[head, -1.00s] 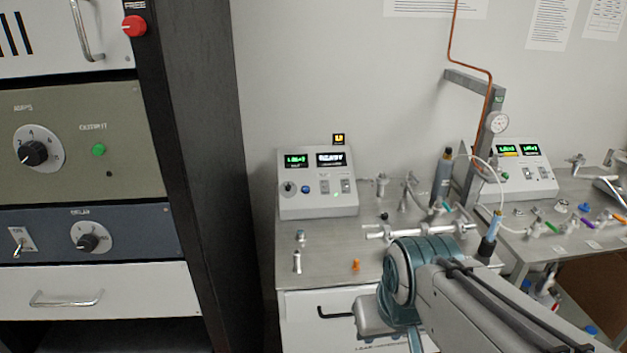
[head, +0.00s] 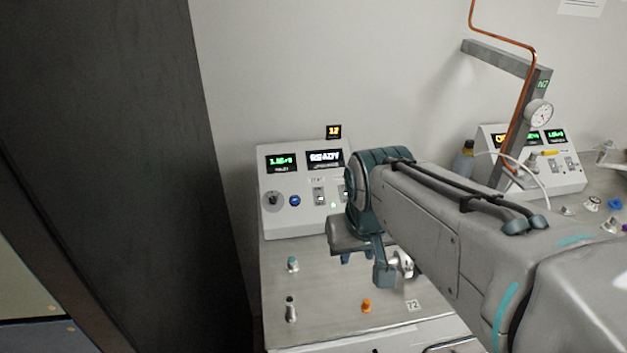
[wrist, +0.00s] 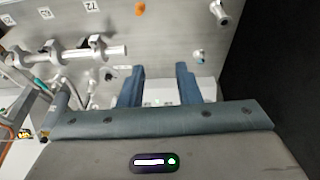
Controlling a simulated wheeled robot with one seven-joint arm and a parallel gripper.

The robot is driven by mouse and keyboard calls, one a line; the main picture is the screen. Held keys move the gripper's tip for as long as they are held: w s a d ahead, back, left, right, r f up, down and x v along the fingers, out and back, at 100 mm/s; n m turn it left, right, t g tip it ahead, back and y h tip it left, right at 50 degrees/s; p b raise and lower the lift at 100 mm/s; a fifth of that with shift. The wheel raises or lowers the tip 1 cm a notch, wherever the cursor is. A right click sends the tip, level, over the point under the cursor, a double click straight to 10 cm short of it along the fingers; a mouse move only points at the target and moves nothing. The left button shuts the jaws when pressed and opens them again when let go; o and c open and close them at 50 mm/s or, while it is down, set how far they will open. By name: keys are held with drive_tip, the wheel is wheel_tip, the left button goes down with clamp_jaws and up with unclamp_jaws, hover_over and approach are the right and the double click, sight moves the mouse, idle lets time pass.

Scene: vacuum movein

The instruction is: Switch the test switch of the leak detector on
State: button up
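The console I take for the leak detector (head: 280,222) stands at the back of the bench in the head view, with a green display and one reading READY. Two rocker switches show on its sloped front. The left switch (head: 320,197) is clear to see, and the right switch (head: 345,196) is partly covered by my wrist. Their labels are too small to read, so I cannot tell which is the test switch. My gripper (wrist: 160,70) is open and empty. In the head view it is in front of the panel, above the bench, apart from the switches.
A knob (head: 273,202) and a blue button (head: 295,201) sit left of the switches. Small valves (head: 291,309) and an orange cap (head: 366,305) stand on the bench top. Pipe fittings (wrist: 85,52) show in the wrist view. A dark rack (head: 130,150) rises at left.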

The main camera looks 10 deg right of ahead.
drive_tip(key=w+r+b, duration=0.1)
drive_tip(key=w, duration=1.1)
drive_tip(key=b, duration=0.2)
approach(320, 197)
drive_tip(key=shift+t, duration=0.4)
drive_tip(key=x, duration=0.2)
drive_tip(key=p+x, duration=0.1)
drive_tip(key=x, duration=0.5)
drive_tip(key=shift+s+d+f+p, duration=0.2)
drive_tip(key=shift+f+p, duration=0.15)
drive_tip(key=shift+p, duration=0.05)
drive_tip(key=shift+c, duration=0.2)
clamp_jaws()
